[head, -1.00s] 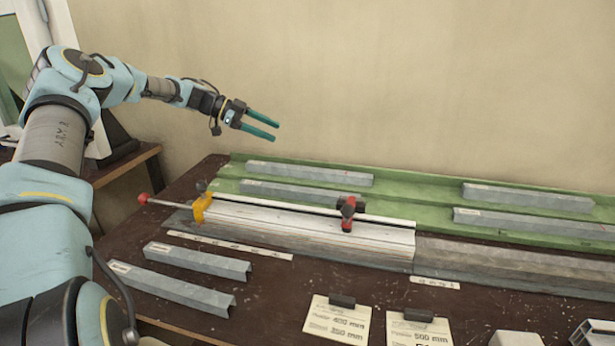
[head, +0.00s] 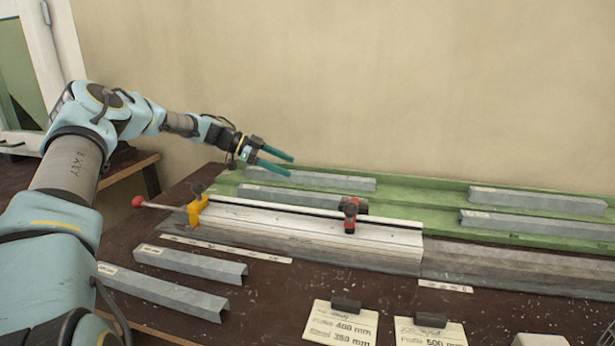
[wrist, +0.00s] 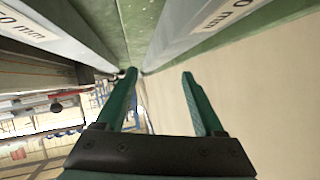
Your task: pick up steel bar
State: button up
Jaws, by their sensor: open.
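Several grey steel bars are in view. Two lie on the left of the green tray (head: 440,188), a rear bar (head: 325,181) and a front bar (head: 285,196). Two more, a rear bar (head: 540,201) and a front bar (head: 545,225), lie on its right. My gripper (head: 291,166), with green fingers, is open and empty above the rear-left bar. In the wrist view, the gripper (wrist: 159,73) has labelled bars on both sides ahead, a left bar (wrist: 70,25) and a right bar (wrist: 190,30).
A clamp rail (head: 310,232) with a yellow stop (head: 196,211) and a red-black clamp (head: 350,214) stands in front of the tray. Label cards (head: 340,325) lie at the front. The wall (head: 400,80) rises close behind the tray.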

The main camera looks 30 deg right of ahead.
aim_at(305, 174)
jog(key=p+x, duration=0.1)
jog(key=x, duration=0.2)
jog(key=p+x, duration=0.1)
jog(key=x, duration=0.1)
jog(key=shift+s+d+p, duration=0.2)
jog(key=shift+s+p, duration=0.2)
jog(key=shift+s, duration=0.1)
jog(key=shift+d+f, duration=0.2)
jog(key=shift+f, duration=0.1)
jog(key=shift+s, duration=0.1)
grip_shut()
